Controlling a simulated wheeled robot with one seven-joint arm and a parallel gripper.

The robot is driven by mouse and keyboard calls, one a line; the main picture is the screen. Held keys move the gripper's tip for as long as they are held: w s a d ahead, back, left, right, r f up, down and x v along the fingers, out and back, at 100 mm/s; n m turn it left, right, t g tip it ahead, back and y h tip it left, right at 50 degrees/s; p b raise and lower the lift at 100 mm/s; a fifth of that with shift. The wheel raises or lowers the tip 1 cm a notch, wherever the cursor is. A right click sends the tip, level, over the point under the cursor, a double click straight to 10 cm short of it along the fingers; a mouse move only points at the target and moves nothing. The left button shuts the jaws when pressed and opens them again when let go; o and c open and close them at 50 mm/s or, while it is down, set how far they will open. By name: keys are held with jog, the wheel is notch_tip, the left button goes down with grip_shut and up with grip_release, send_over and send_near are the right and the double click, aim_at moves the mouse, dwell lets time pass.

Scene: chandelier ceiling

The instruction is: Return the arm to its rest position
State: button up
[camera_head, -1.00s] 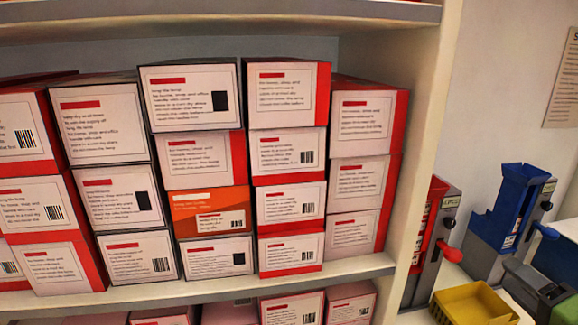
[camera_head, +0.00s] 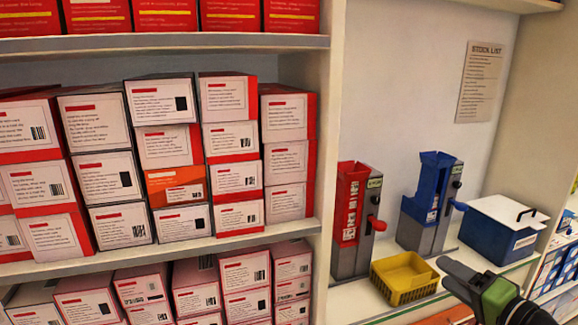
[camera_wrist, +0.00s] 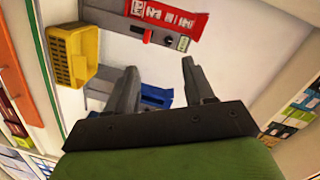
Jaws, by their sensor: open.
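My gripper (camera_head: 449,272) shows at the lower right of the head view, at the front of the counter, right of the yellow basket (camera_head: 404,278). In the wrist view my gripper (camera_wrist: 158,82) has its two grey fingers spread apart with nothing between them. The wrist view is rotated, with the yellow basket (camera_wrist: 73,56) at upper left. The red dispenser (camera_wrist: 166,18) is at its top, and the blue dispenser (camera_wrist: 155,96) is partly hidden behind a finger.
Shelves of white-and-red boxes (camera_head: 226,137) fill the left, with one orange box (camera_head: 175,186). On the counter stand the red dispenser (camera_head: 352,215), the blue dispenser (camera_head: 432,205) and a blue bin with a white lid (camera_head: 495,240). A stock list (camera_head: 481,82) hangs on the wall.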

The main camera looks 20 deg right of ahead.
jog(key=w+a+n+g+y+p, duration=0.15)
jog(key=a+n+g+p, duration=0.55)
jog(key=a, duration=1.5)
jog(key=s+a+r+n+g+h+p, duration=0.1)
jog(key=s+a+r+n+g, duration=0.1)
jog(key=s, duration=0.5)
jog(key=s+a+r+n+g+h+p, duration=0.1)
jog(key=s+a+n+g+h, duration=0.1)
jog(key=s, duration=0.5)
jog(key=shift+s+a+r+n, duration=0.2)
jog(key=shift+a+r+n, duration=0.2)
jog(key=shift+a, duration=0.5)
